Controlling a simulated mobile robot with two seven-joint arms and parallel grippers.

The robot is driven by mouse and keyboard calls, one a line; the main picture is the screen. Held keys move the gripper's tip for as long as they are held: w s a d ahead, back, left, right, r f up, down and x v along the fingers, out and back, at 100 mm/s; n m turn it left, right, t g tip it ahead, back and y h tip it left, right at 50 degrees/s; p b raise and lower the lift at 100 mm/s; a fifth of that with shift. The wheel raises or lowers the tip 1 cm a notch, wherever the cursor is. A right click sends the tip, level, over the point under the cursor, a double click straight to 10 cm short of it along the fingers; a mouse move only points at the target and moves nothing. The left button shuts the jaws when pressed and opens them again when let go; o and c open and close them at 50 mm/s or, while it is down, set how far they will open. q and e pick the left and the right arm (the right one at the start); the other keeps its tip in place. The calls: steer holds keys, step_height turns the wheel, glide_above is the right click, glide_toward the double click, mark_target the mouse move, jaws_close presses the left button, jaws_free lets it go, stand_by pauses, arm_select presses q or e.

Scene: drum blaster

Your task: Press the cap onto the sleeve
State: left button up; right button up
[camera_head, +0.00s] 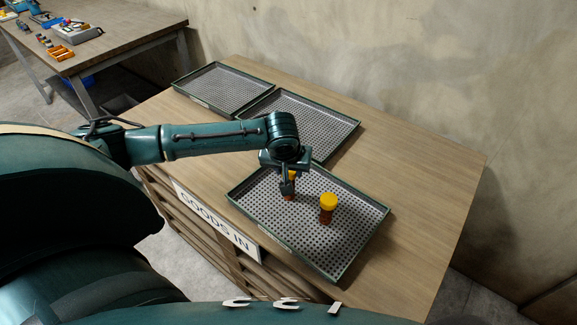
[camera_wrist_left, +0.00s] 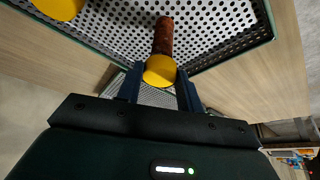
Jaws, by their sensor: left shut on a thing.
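My left gripper (camera_head: 288,186) is over the near tray, its fingers pointing down. It is shut on a yellow cap (camera_wrist_left: 160,71), which sits between its fingers in the left wrist view. A red-brown sleeve (camera_wrist_left: 164,37) stands on the tray in line beneath this cap; it also shows low under the fingers in the head view (camera_head: 290,198). I cannot tell whether the cap is fully seated on it. A second sleeve (camera_head: 327,217) stands upright to the right with a yellow cap (camera_head: 328,201) on top. My right gripper is out of view.
The near perforated tray (camera_head: 365,240) has a raised green rim and bare room around both sleeves. Two more empty trays (camera_head: 222,88) (camera_head: 310,118) lie farther back. The wooden bench top (camera_head: 420,165) is clear on the right. A second table (camera_head: 110,35) with small items stands back left.

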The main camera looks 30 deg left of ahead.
arm_select(q)
steer(key=shift+f, duration=0.5)
stand_by(0.8)
steer(key=shift+p, duration=0.75)
steer(key=shift+f+p, duration=0.25)
steer(key=shift+p, duration=0.05)
stand_by(0.7)
steer(key=o, duration=1.5)
